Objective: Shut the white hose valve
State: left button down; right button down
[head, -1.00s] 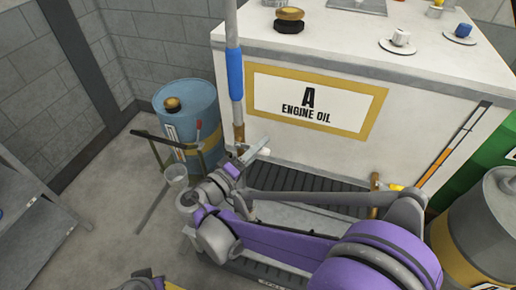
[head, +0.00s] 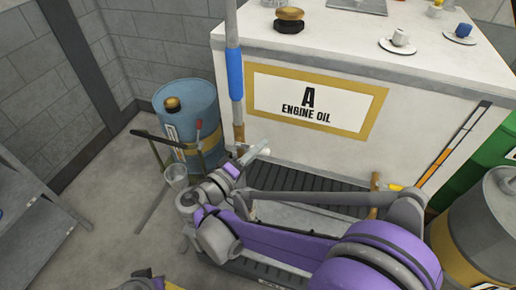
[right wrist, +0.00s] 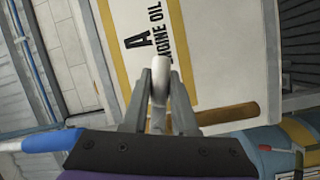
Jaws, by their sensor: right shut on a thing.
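The white valve handle (head: 264,151) shows as a short pale piece in the head view, low on the front of the engine oil tank (head: 420,110). My right gripper (head: 247,157) is at it, beside the lower end of the brass-coloured pipe (head: 239,136). In the right wrist view the handle (right wrist: 160,82) stands between my two grey fingertips, which are shut on it. The valve body behind the gripper is largely hidden, so the exact angle of the handle to its pipe is hard to tell. My left gripper's fingers do not show.
A blue drum (head: 187,105) stands left of the tank, with a dark hand-truck frame (head: 165,140) before it. A grey drum (head: 495,215) stands at the right. Grey shelves (head: 35,240) are at the left.

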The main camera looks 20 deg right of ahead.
dwell(0.7)
jog(key=shift+r+n+t+h+b, duration=0.2)
jog(key=shift+n+t+h+b, duration=0.15)
jog(key=shift+n+b, duration=0.2)
jog(key=shift+d+r+n+t+h, duration=0.1)
jog(key=shift+r+n+t+h, duration=0.25)
jog(key=shift+r+n, duration=0.35)
jog(key=shift+f, duration=0.15)
jog(key=c, duration=0.7)
grip_release()
